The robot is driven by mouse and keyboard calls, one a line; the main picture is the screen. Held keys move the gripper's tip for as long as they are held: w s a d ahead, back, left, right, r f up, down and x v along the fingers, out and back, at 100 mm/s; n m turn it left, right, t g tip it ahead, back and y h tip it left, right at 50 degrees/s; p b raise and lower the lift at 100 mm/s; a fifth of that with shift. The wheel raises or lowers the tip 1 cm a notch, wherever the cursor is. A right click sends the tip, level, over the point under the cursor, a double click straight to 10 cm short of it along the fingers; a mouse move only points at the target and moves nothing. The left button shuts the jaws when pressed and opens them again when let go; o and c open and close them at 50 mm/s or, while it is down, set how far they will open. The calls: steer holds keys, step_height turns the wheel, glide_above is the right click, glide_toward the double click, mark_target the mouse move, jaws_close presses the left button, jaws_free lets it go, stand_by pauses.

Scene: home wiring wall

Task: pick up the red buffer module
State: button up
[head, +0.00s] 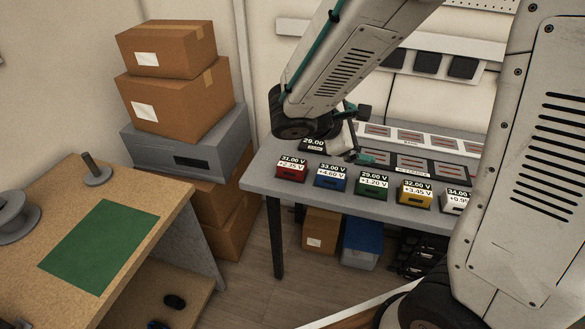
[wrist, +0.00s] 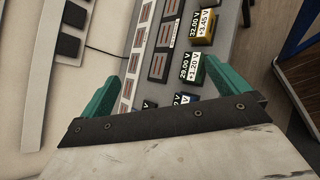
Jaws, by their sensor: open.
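The red buffer module (head: 291,170), labelled 31.00 V and +2.35 V, sits at the left end of a front row on the grey table (head: 262,180). It does not show in the wrist view. My gripper (head: 361,137) is open with nothing between its teal fingers. It is above the table, to the right of and behind the red module. The wrist view shows both fingers spread (wrist: 160,72), with the green module (wrist: 190,70) near the right fingertip.
Blue (head: 330,177), green (head: 373,185), yellow (head: 415,193) and white (head: 454,201) modules continue the row rightward. A dark 29.00 display (head: 312,145) stands just behind the red one. Slotted panels (head: 411,163) lie behind the row. Stacked boxes (head: 170,100) stand left of the table.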

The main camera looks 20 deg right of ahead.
steer(key=w+a+f+n+t, duration=0.5)
steer(key=w+a+f+n, duration=0.2)
steer(key=w+f+n, duration=0.2)
steer(key=n+t+y, duration=0.3)
steer(key=n, duration=0.3)
glide_toward(289, 168)
steer(key=x, duration=0.5)
steer(key=shift+s+d+r, duration=0.1)
steer(key=shift+d+r, duration=0.05)
steer(key=shift+d, duration=0.15)
steer(key=shift+a+f+y, duration=0.1)
steer(key=shift+f+y, duration=0.2)
steer(key=x, duration=0.7)
steer(key=shift+w, duration=0.3)
steer(key=c, duration=1.1)
steer(key=shift+r, duration=0.1)
